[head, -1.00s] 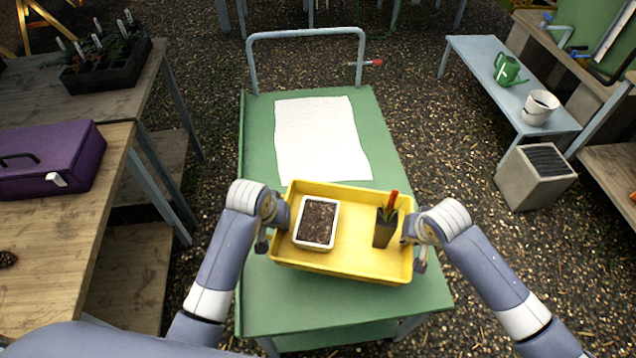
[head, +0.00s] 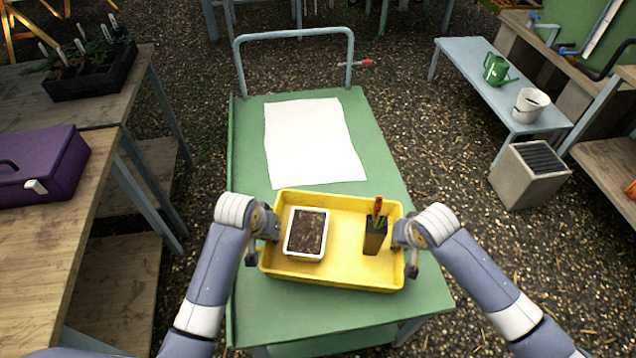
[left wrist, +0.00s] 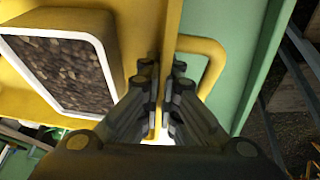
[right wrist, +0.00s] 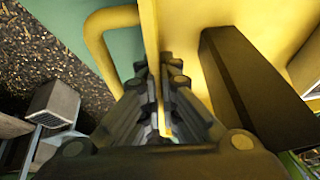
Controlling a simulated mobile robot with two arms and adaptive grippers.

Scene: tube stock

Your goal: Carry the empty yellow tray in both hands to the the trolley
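The yellow tray (head: 335,276) is over the near half of the green trolley (head: 385,150); I cannot tell whether it touches the trolley top. The tray is not empty: a white pot of soil (head: 306,233) stands in its left part and a dark pot with a red label (head: 375,236) in its right part. My left gripper (head: 264,226) is shut on the tray's left wall, which shows between its fingers in the left wrist view (left wrist: 160,100). My right gripper (head: 404,236) is shut on the right wall, also seen between its fingers in the right wrist view (right wrist: 156,95).
A white sheet (head: 312,142) lies on the trolley's far half, before the trolley's handle (head: 293,34). Wooden benches with a purple case (head: 40,168) and a black plant tray (head: 92,75) are at left. A blue-grey bench (head: 480,80) and a grey bin (head: 530,172) are at right.

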